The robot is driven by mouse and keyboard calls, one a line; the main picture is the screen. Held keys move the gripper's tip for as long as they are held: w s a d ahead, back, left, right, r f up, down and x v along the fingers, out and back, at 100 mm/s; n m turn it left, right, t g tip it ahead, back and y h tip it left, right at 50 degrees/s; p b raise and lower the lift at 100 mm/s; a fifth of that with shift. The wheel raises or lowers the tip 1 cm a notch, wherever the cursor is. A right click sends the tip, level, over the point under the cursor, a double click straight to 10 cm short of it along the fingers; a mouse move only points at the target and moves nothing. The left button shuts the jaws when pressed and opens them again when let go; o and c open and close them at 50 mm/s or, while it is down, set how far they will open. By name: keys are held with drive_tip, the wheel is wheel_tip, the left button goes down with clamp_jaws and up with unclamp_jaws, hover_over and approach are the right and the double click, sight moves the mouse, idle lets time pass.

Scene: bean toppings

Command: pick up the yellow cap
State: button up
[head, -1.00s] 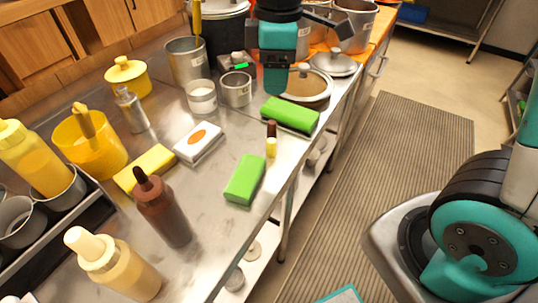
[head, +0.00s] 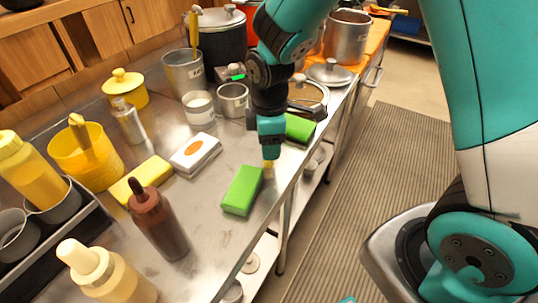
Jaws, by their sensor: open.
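My gripper (head: 271,150) points down over the steel counter, near its right edge. A small yellow cap (head: 268,164) shows just below the fingertips. Its upper part is hidden by the gripper, and I cannot tell whether the fingers touch it. The jaws are open around or just above it.
A green sponge (head: 242,190) lies just in front of the cap. Another green block (head: 299,128) lies behind my gripper. A white box with an orange spot (head: 195,153) and a yellow sponge (head: 140,180) lie left. A brown bottle (head: 158,223) stands in front.

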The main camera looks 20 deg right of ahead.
drive_tip(key=shift+f, duration=1.6)
drive_tip(key=c, duration=0.7)
drive_tip(key=shift+c, duration=0.2)
drive_tip(key=shift+r, duration=0.15)
